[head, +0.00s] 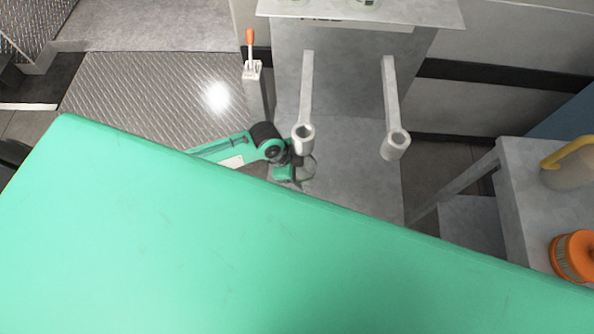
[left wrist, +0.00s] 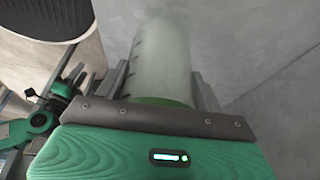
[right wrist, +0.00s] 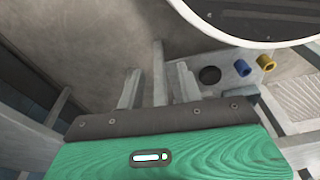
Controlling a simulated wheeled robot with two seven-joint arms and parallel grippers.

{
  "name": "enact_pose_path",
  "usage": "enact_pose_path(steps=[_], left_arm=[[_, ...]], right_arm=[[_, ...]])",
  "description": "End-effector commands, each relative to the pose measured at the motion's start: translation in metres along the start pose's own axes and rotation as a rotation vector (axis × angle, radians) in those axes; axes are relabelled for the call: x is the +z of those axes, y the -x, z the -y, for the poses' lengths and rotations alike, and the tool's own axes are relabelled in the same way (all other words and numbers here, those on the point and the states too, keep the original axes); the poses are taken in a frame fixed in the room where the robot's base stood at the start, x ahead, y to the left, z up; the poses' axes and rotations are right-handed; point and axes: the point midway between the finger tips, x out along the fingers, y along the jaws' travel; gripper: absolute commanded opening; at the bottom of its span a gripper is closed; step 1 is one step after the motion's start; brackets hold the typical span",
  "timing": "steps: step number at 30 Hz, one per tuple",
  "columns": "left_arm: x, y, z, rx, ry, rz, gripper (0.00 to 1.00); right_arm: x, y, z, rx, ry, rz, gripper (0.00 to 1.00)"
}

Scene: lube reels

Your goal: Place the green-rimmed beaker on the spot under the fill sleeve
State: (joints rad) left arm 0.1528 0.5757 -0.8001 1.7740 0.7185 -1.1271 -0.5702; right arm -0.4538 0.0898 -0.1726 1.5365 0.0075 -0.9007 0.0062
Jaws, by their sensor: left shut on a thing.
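The beaker (left wrist: 162,62) is a translucent cylinder with dark marks up its side and a green rim at the end nearest my left wrist camera. My left gripper (head: 296,172) is shut on it, a finger on each side. In the head view the beaker (head: 308,167) shows only faintly, just below the left of two white hanging sleeves (head: 303,139). A second sleeve (head: 396,144) hangs to the right. I cannot tell which is the fill sleeve, and no marked spot is visible. My right gripper (right wrist: 158,90) is open and empty; it is out of the head view.
A lever with an orange handle (head: 250,45) stands left of the sleeves. A grey side table (head: 520,205) at right holds an orange filter (head: 574,257) and a yellow-handled jug (head: 570,168). Blue (right wrist: 242,68) and yellow (right wrist: 265,63) fittings are near my right gripper. My green body hides the lower head view.

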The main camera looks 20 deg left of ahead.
Motion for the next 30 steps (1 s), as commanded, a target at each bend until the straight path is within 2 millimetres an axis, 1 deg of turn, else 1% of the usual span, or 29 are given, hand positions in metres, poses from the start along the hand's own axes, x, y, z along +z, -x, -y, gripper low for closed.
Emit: enact_pose_path(steps=[2, 3, 6, 9, 13, 21, 22, 24, 25, 30], left_arm=[[-0.001, 0.001, 0.013, -0.005, 0.002, 0.0, 0.45], [0.001, -0.003, 0.015, -0.001, 0.003, 0.0, 0.45], [0.009, -0.021, 0.013, 0.0, 0.004, 0.0, 0.45], [0.013, -0.03, 0.013, -0.002, 0.002, 0.0, 0.45], [0.014, -0.032, 0.013, -0.003, 0.001, 0.0, 0.45], [0.015, -0.035, 0.013, -0.002, 0.001, 0.0, 0.45], [0.015, -0.035, 0.013, -0.002, 0.001, 0.0, 0.73], [0.015, -0.034, 0.013, -0.002, 0.001, 0.0, 0.86], [0.015, -0.034, 0.013, -0.002, 0.001, 0.0, 0.9], [0.015, -0.034, 0.013, -0.002, 0.001, 0.0, 0.9]], right_arm=[[-0.001, 0.0, 0.002, -0.002, -0.001, 0.001, 0.36], [-0.001, -0.001, 0.002, -0.003, -0.001, 0.002, 0.36], [-0.002, 0.0, 0.002, -0.003, -0.002, 0.009, 0.36], [-0.008, 0.004, 0.002, -0.003, -0.003, 0.001, 0.36], [-0.015, 0.009, 0.001, -0.001, -0.004, -0.014, 0.36], [-0.012, 0.006, -0.003, 0.003, -0.005, -0.005, 0.36], [-0.012, 0.007, -0.003, 0.003, -0.004, -0.003, 0.36], [-0.011, 0.008, -0.004, 0.005, -0.003, -0.001, 0.36], [-0.011, 0.008, -0.004, 0.005, -0.003, -0.001, 0.36], [-0.008, 0.008, -0.005, 0.006, -0.002, 0.002, 0.36]])
